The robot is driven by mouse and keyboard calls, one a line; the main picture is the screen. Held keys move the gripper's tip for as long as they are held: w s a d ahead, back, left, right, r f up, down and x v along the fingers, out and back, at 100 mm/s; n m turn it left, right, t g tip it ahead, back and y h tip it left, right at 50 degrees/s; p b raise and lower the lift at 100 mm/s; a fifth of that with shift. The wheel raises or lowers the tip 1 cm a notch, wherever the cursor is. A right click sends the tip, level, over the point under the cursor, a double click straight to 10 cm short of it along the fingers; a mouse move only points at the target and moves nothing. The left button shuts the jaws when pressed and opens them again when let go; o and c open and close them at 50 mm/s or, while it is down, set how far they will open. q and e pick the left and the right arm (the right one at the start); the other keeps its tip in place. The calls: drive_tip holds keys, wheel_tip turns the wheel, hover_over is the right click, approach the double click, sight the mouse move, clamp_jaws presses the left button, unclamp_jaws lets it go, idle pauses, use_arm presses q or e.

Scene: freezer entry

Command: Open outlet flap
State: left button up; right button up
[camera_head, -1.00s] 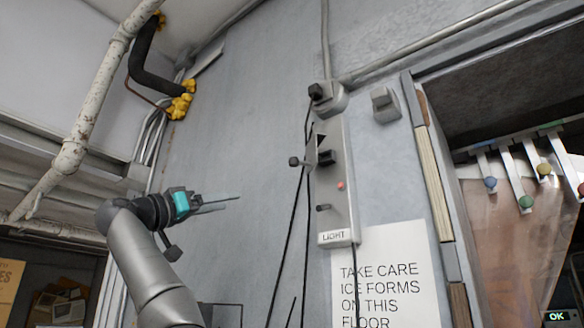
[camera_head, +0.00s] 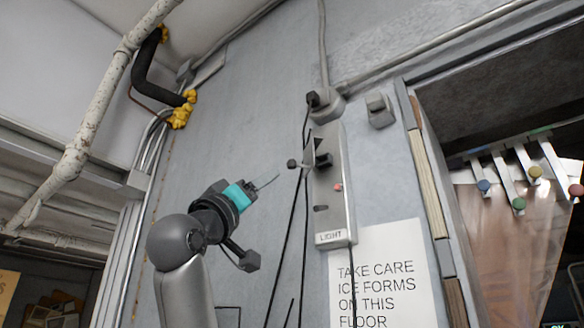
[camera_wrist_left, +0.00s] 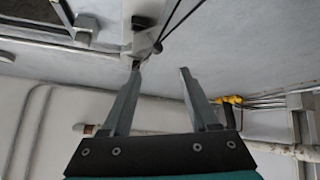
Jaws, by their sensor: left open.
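The outlet panel (camera_head: 336,200) is a tall grey box on the wall, with a red light and a "LIGHT" label. Near its top, a small grey flap (camera_head: 308,155) with a dark knob (camera_head: 292,163) sticks out from its left side, beside a dark socket (camera_head: 324,160). My left gripper (camera_head: 270,181) is left of and slightly below the knob, apart from it, fingers pointing at the panel. In the left wrist view the gripper (camera_wrist_left: 158,70) is open and empty. The panel (camera_wrist_left: 146,25) shows there beyond the left fingertip; flap details are unclear. My right gripper is not in view.
Black cables (camera_head: 300,215) hang down the wall between my left gripper and the panel. A "TAKE CARE" sign (camera_head: 375,270) is below right. A doorway with hanging strips (camera_head: 505,235) is at the right. Pipes (camera_head: 85,130) run at the left.

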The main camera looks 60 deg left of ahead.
sight(289, 165)
use_arm(q)
drive_tip(key=p+x, duration=0.4)
drive_tip(key=x, duration=0.3)
drive_tip(key=p+x, duration=0.4)
drive_tip(key=x, duration=0.3)
drive_tip(key=shift+w+d+r, duration=0.1)
drive_tip(key=shift+d, duration=0.1)
drive_tip(key=shift+w+a+r, duration=0.25)
drive_tip(key=shift+w, duration=0.1)
clamp_jaws()
idle(0.8)
